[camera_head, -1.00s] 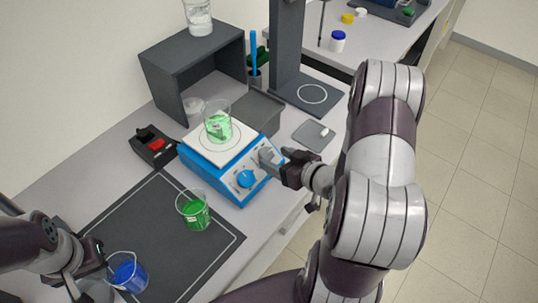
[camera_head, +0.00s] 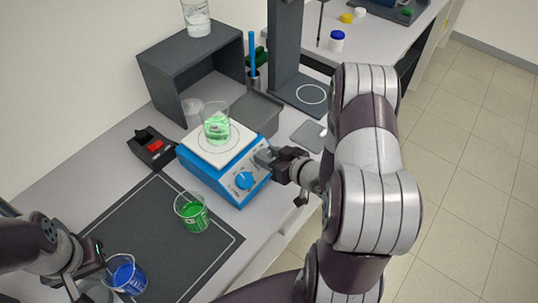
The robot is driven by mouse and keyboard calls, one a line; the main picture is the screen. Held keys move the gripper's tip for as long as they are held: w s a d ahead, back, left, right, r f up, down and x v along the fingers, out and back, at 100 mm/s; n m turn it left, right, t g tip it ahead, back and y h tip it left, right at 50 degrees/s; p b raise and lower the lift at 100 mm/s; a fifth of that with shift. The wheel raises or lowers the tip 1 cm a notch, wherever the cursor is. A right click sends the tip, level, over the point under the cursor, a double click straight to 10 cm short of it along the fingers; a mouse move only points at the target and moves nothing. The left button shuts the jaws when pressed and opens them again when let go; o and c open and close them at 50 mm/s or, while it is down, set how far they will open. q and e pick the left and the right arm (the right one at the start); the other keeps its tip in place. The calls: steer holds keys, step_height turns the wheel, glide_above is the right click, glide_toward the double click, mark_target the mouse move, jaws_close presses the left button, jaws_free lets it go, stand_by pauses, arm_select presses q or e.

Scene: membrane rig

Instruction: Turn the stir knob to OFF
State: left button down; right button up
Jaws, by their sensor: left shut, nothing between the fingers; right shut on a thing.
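The blue stirrer (camera_head: 204,176) with a white top stands on the bench, and a beaker with green liquid (camera_head: 216,129) stands on its top. A blue knob (camera_head: 244,181) shows at the near end of its front panel, clear of my grippers. My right gripper (camera_head: 265,158) is at the far end of that panel, shut on a knob there, which its fingers hide. I take it to be the stir knob; the labels are too small to read. My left gripper (camera_head: 104,264) is shut and empty at the lower left, beside the beaker with blue liquid (camera_head: 126,275).
A beaker with green liquid (camera_head: 193,212) stands on the dark mat (camera_head: 140,221) in front of the stirrer. A black box with a red switch (camera_head: 152,147) is left of the stirrer. A grey shelf (camera_head: 190,62) and a dark stand (camera_head: 289,60) are behind.

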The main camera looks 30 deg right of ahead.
steer(key=shift+d+n, duration=0.1)
steer(key=shift+n, duration=0.3)
steer(key=n+y, duration=0.2)
steer(key=n, duration=0.1)
steer(key=shift+w+d+n+g, duration=0.1)
steer(key=shift+n+g, duration=0.3)
steer(key=n+g+y, duration=0.1)
steer(key=n, duration=0.1)
steer(key=n+g+y, duration=0.1)
steer(key=n, duration=0.2)
steer(key=shift+d+r+y+p, duration=0.1)
steer(key=shift+y+p, duration=0.2)
steer(key=n+g+p, duration=0.1)
steer(key=n, duration=0.2)
steer(key=n+g+y, duration=0.1)
steer(key=n+g, duration=0.1)
steer(key=n, duration=0.1)
steer(key=shift+w+r+p, duration=0.1)
steer(key=shift+w+p, duration=0.1)
steer(key=shift+p, duration=0.2)
steer(key=n+g+p, duration=0.1)
steer(key=n+g, duration=0.2)
steer(key=n, duration=0.1)
steer(key=shift+w+n, duration=0.1)
steer(key=shift+n, duration=0.5)
steer(key=o, duration=1.1)
steer(key=shift+c, duration=0.2)
steer(key=shift+d, duration=0.1)
